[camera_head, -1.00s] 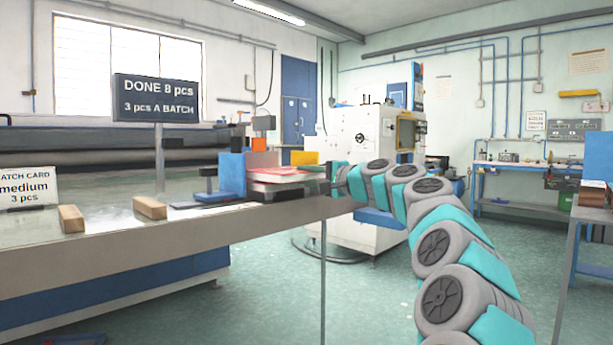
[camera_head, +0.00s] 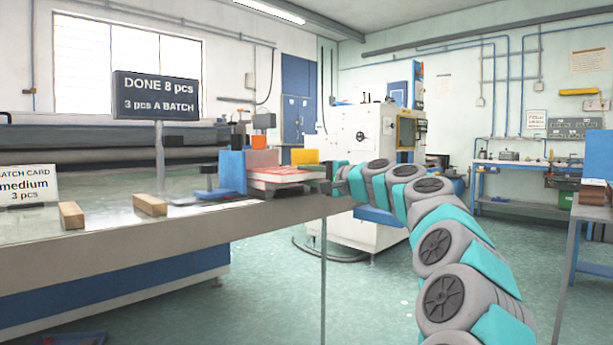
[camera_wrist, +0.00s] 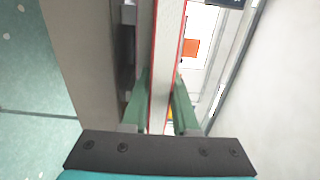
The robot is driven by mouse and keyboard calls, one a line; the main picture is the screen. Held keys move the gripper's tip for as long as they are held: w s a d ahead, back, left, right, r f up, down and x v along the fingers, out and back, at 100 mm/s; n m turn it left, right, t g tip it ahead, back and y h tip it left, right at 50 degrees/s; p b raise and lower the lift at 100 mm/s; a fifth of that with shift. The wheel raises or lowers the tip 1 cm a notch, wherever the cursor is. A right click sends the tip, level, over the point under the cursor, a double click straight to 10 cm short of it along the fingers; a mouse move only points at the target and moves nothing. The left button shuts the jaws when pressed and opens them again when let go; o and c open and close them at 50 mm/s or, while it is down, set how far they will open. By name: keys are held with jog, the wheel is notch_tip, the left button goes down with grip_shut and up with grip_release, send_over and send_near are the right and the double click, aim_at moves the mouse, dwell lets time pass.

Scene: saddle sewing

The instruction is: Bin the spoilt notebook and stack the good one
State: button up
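Notebooks with red covers (camera_head: 285,175) lie at the right end of the long table, beside a blue block. Which is spoilt cannot be told. In the wrist view my gripper's two green fingers (camera_wrist: 163,100) stand one on each side of a pale, red-edged notebook (camera_wrist: 167,55). A narrow gap with yellow shows beside the right finger, and whether both fingers press on it cannot be told. No bin can be made out.
Wooden blocks (camera_head: 150,205), a batch card (camera_head: 27,187) and a "DONE 8 pcs" sign (camera_head: 157,96) are further left.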

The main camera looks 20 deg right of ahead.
jog(key=o, duration=0.6)
jog(key=shift+c, duration=0.2)
jog(key=shift+f, duration=0.15)
jog(key=v, duration=1)
jog(key=shift+b, duration=0.35)
dwell(0.9)
jog(key=shift+d, duration=0.1)
dwell(0.4)
